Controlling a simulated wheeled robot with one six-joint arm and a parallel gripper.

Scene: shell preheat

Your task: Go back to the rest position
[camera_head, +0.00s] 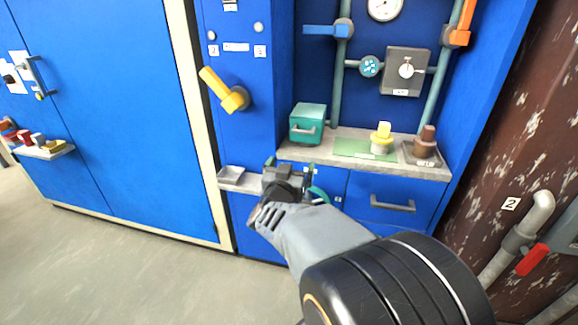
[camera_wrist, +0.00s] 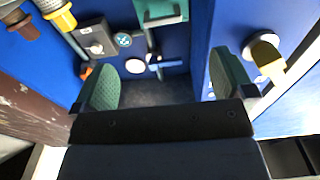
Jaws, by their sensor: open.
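My gripper (camera_head: 290,170) is raised in front of the blue cabinet, near the left end of the grey counter. In the wrist view my gripper (camera_wrist: 167,82) shows its two green finger pads well apart, with nothing between them. My arm reaches up from the lower right of the head view. A teal box (camera_head: 308,123) with a handle sits on the counter behind the gripper, and a gap to it cannot be judged exactly.
A yellow lever (camera_head: 222,90), pipes and a gauge (camera_head: 384,8) are above. A red-handled pipe (camera_head: 531,260) stands right. Floor at left is clear.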

